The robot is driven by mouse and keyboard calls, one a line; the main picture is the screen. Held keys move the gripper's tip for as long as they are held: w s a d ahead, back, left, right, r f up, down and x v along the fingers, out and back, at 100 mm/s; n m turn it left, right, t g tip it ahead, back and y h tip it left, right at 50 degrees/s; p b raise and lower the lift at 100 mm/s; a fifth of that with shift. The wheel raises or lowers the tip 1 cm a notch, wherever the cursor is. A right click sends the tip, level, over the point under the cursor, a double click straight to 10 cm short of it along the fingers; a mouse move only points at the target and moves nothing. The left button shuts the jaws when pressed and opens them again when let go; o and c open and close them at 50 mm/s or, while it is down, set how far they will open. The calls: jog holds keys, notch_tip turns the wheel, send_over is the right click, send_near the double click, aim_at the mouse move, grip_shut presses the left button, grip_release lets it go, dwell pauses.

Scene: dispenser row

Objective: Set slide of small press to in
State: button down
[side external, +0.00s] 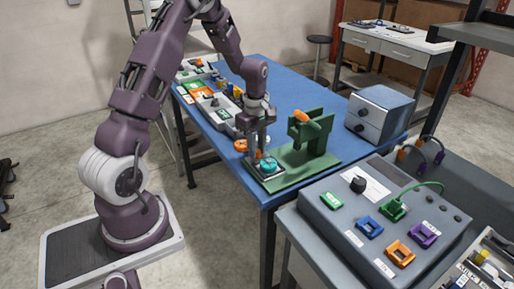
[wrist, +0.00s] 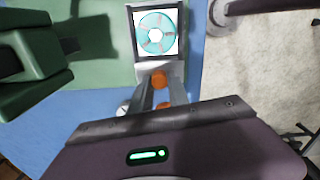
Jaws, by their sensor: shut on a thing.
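The small press (side external: 308,140) is green with an orange lever on top and stands on a green base plate on the blue table. Its slide (side external: 268,178) is a grey tray at the base's near-left end, clear of the press head, carrying a teal disc (side external: 267,163). In the wrist view the slide's tray (wrist: 137,58) and ringed teal disc (wrist: 146,41) lie just beyond my fingers; the press body (wrist: 35,65) is at left. My gripper (wrist: 160,86) is shut on the slide's orange knob (wrist: 158,78), partly hidden by the fingers.
A grey-blue box with black knobs (side external: 380,118) stands right of the press. A grey panel with coloured sockets (side external: 385,215) is in front at right. Several small devices (side external: 205,95) line the table behind my gripper. The table edge is close to the slide.

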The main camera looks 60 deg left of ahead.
jog(key=shift+w, duration=0.1)
dwell(0.7)
jog(key=w, duration=1)
jog(key=shift+w+r, duration=0.1)
jog(key=shift+w, duration=0.1)
jog(key=c, duration=1.3)
grip_release()
jog(key=shift+w, duration=0.1)
jog(key=shift+o, duration=0.2)
notch_tip(320, 180, up, 7)
jog(key=shift+s, duration=0.2)
